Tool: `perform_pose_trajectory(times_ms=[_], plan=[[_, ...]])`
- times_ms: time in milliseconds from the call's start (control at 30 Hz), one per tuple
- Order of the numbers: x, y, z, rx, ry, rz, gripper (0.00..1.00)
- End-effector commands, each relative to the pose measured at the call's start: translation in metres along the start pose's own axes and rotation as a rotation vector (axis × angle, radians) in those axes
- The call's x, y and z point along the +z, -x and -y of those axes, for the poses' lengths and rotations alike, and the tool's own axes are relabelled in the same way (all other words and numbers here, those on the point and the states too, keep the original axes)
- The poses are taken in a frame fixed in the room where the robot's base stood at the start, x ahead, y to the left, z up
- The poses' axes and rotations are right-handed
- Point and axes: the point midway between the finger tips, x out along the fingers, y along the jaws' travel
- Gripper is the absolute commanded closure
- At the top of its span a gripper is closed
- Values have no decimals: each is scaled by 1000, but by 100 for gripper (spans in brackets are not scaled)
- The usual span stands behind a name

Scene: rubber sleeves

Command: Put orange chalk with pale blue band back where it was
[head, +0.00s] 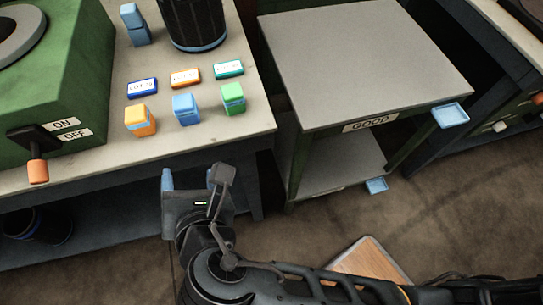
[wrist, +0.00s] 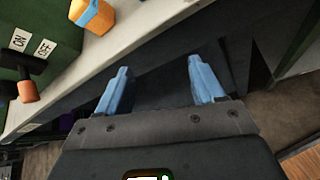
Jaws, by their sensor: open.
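The orange chalk with pale blue band (head: 140,121) stands on the grey bench top, in front of a blue label block. It also shows at the top left of the wrist view (wrist: 94,15), cut by the frame edge. My gripper (head: 190,178) is open and empty, in front of the bench's front edge and to the right of the orange chalk in the head view. Its two blue fingers are spread apart in the wrist view (wrist: 158,68), with only dark space between them.
A blue chalk (head: 185,109) and a green chalk (head: 233,98) stand right of the orange one, before an orange label (head: 186,78) and a teal label (head: 229,69). A green machine (head: 60,90) with an ON/OFF lever is at left. A table marked GOOD (head: 365,60) has a clear top.

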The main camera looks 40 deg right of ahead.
Motion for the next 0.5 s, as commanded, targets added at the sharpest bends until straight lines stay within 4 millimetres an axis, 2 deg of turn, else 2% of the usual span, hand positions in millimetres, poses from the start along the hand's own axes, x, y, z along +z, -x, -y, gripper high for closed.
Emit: perform_pose_trajectory(times_ms=[33,167,267,500], plan=[[-8,-1,27,6,-98,-39,32],[-22,6,75,39,-400,-129,32],[-28,20,108,54,-653,-189,32],[-21,77,173,72,-1309,-283,32]])
